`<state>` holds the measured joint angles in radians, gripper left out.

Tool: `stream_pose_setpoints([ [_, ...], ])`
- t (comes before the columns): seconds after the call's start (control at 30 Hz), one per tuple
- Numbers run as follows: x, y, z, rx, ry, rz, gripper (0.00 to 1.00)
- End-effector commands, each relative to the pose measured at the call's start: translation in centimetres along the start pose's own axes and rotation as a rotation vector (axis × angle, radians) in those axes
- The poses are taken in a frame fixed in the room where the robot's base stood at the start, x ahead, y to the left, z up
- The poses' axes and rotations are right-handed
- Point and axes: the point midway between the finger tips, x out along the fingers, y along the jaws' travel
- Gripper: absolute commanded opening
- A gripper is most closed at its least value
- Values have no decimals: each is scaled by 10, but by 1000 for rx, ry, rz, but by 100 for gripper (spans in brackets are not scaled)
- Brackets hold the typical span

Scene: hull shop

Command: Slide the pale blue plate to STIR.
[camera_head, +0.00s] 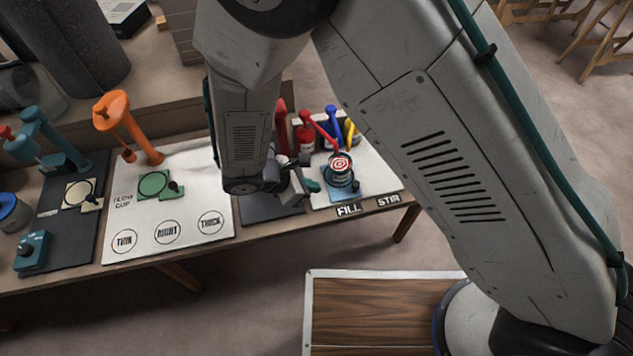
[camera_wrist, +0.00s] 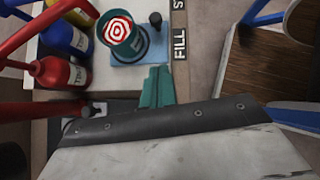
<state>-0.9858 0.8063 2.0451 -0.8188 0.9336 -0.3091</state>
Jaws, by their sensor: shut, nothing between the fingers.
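The pale blue plate (camera_head: 343,197) lies on the white board behind the FILL label (camera_head: 349,209); the wrist view shows it (camera_wrist: 150,52) too. A cup with a red-and-white target top (camera_head: 340,163) stands on it, with a small black knob (camera_wrist: 155,20) beside the cup. The STIR label (camera_head: 388,200) is to the right of FILL; the wrist view cuts it off. My gripper (camera_head: 312,185) is shut and empty, its teal fingertips (camera_wrist: 158,72) at the plate's left side in the head view. I cannot tell whether they touch it.
Red (camera_head: 304,136), blue (camera_head: 334,128) and yellow (camera_head: 351,132) dispensers stand behind the plate. The board right of the plate, behind STIR, looks clear. Left are a white board (camera_head: 190,215) with printed circles and an orange stand (camera_head: 125,125). A wooden-topped surface (camera_head: 375,310) is in front.

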Motion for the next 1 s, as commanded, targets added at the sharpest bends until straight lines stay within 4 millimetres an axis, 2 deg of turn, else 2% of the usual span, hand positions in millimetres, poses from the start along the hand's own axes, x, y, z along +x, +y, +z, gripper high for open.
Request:
stream_pose_setpoints([
  [0.03, 12, -1, 0, -1, -3, -6, 0],
  [0.2, 50, -2, 1, 0, -2, -7, 0],
  [0.33, 76, -2, 1, 0, -2, -6, 0],
  [0.4, 84, -1, 10, 4, -1, -5, 0],
  [0.63, 100, -1, 26, 2, 0, -3, 0],
  [1.0, 102, 0, 28, 2, 0, -2, 0],
])
